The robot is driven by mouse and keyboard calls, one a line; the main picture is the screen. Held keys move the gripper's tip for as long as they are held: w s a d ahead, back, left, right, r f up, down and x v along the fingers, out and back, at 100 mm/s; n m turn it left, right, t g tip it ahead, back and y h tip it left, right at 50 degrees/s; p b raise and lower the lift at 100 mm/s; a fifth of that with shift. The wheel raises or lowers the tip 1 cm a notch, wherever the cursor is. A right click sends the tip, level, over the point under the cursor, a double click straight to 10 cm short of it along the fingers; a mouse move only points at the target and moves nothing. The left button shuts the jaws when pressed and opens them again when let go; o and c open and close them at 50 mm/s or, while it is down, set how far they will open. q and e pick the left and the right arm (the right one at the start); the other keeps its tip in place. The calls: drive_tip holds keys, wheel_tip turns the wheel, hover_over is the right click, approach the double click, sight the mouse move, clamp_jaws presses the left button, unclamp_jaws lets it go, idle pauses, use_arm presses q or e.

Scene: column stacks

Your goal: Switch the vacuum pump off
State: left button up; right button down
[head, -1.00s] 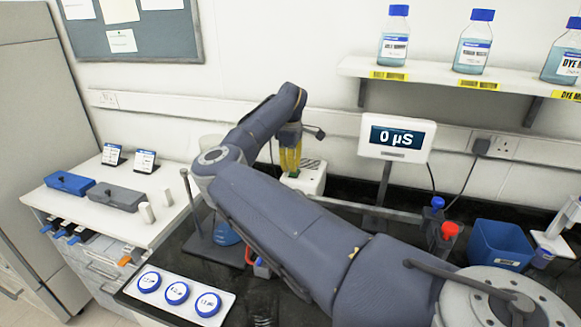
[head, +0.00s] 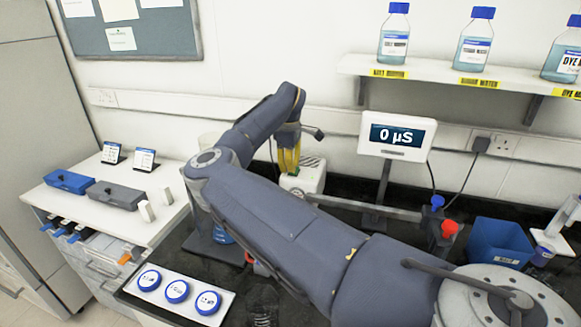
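The vacuum pump appears to be the white box (head: 311,177) on the dark bench against the back wall, with dark slots on its top. My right arm crosses the middle of the head view and hides part of the box. My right gripper (head: 288,172) points down over the left part of its top. Its yellow fingers look closed together, with nothing seen between them. The fingertips are at or just above the top; I cannot tell if they touch. The switch and its position are not clear. My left gripper is not in view.
A display (head: 397,136) reading 0 µS stands right of the box. A metal stand with red and blue knobs (head: 449,227) and a blue bin (head: 499,243) are at the right. A white tray with blue-lidded dishes (head: 172,296) lies front left. Bottles stand on a shelf (head: 440,77).

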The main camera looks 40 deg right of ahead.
drive_tip(key=shift+s+a+f, duration=0.1)
drive_tip(key=shift+a+f, duration=0.05)
drive_tip(key=shift+f, duration=0.05)
wheel_tip(320, 180, up, 14)
drive_tip(key=a, duration=0.1)
drive_tip(key=shift+s+r, duration=0.15)
drive_tip(key=shift+s, duration=0.15)
idle(0.4)
drive_tip(key=c, duration=2.1)
unclamp_jaws()
clamp_jaws()
drive_tip(key=shift+d+r+t+h, duration=0.2)
drive_tip(key=shift+r+t+h, duration=0.1)
drive_tip(key=shift+r+h, duration=0.25)
